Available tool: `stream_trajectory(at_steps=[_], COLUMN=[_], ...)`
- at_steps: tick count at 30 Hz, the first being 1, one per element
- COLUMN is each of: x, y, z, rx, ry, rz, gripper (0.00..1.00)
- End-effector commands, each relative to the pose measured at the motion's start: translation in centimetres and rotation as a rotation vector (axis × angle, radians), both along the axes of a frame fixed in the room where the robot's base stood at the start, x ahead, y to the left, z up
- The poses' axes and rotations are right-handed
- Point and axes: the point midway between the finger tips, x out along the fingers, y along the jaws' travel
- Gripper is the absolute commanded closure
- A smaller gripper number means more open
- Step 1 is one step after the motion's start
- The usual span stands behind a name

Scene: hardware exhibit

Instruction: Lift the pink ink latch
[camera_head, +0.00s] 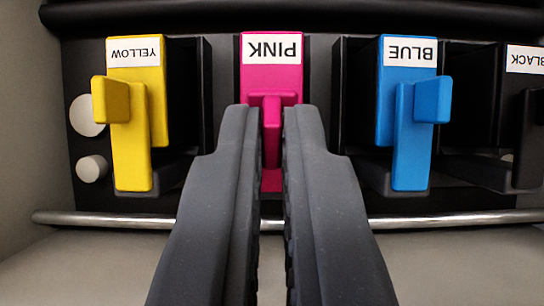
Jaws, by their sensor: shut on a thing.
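The pink ink latch (271,75) is in the middle of the view, with an upside-down white label reading PINK at its top. A T-shaped pink tab sticks out from it below the label. My gripper (267,125) comes in from the bottom, one dark grey finger on each side of the tab's narrow stem. It is shut on the tab, with the fingertips just under its wider top part. The fingers hide the sides of the latch's lower part.
A yellow latch (133,150) is on the left and a blue latch (410,150) on the right. A black latch (528,110) is partly cut off at the right edge. A metal rod (110,220) runs across below them. Two pale round knobs (87,115) sit at the left.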

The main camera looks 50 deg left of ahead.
Motion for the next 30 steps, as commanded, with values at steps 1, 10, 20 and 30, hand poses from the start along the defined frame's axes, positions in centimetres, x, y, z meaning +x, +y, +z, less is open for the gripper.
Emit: stream_trajectory(at_steps=[1,10,20,30], x=[0.16,0.17,0.1,0.42], y=[-0.08,-0.1,-0.06,0.18], z=[0.02,0.07,0.04,0.78], rx=[-0.001,-0.003,-0.003,-0.004], ry=[-0.003,-0.002,-0.001,-0.002], rz=[0.0,0.0,0.0,0.0], gripper=[1.0,1.0,0.73,0.73])
